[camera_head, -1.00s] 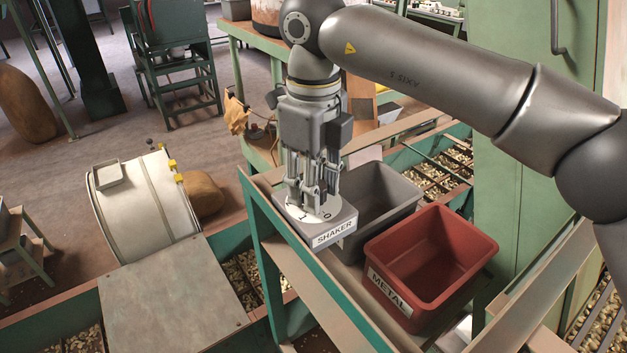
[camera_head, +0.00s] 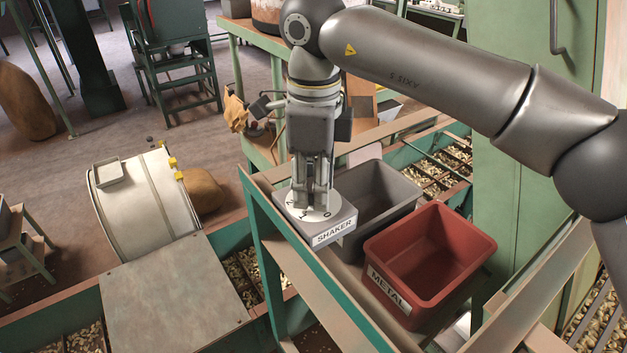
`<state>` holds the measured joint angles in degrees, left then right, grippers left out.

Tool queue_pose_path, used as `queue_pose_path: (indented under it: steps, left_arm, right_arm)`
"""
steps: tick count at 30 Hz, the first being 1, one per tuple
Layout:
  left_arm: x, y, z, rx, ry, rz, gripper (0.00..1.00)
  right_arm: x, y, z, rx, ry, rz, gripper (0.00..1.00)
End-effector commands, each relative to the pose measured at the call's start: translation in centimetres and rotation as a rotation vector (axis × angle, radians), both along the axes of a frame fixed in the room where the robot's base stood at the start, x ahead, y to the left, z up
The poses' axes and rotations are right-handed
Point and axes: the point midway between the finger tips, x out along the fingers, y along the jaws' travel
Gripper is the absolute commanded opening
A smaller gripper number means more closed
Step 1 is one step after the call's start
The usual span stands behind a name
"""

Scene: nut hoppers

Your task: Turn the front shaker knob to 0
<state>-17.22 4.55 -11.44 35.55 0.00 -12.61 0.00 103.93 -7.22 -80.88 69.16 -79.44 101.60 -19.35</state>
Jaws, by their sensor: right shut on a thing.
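The shaker box (camera_head: 336,233) is grey, labelled SHAKER, and sits on a green-framed stand. On its top is a round white dial plate (camera_head: 300,213) with a 0 at its right; the other mark is partly covered. My right gripper (camera_head: 312,203) points straight down over the dial and is shut on the knob, which its fingers largely hide. I cannot read which mark the knob points to. My left gripper is not in view.
A grey bin (camera_head: 378,200) stands right beside the shaker box. A red bin (camera_head: 430,262) labelled METAL is in front of it. Green frame rails surround them, and a tall green cabinet (camera_head: 515,170) stands at the right.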

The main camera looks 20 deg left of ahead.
Motion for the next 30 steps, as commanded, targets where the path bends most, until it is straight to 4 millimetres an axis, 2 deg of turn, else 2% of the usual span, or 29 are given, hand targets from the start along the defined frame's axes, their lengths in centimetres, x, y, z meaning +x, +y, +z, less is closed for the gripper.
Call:
queue_pose_path:
  steps: [7, 8, 12, 23, 26, 30]
  left_arm:
    - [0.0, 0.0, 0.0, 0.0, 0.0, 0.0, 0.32]
    - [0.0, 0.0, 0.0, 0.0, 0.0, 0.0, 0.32]
    - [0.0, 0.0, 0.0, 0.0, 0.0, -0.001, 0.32]
    - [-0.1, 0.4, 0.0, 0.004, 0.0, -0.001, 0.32]
    - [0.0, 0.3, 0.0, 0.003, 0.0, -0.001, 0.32]
    - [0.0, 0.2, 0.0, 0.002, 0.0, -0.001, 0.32]
  right_arm:
    - [0.0, 0.0, 0.1, 0.001, -0.002, 0.001, 0.1]
    - [0.0, 0.0, 0.1, 0.001, -0.002, 0.001, 0.37]
    - [0.0, 0.0, 0.1, 0.001, -0.002, 0.0, 0.55]
    - [0.0, 0.0, 0.3, 0.0, -0.002, -0.001, 0.56]
    - [0.1, 0.1, 1.2, 0.002, -0.004, -0.001, 0.56]
    - [0.0, 0.1, 3.8, 0.003, -0.005, -0.001, 0.56]
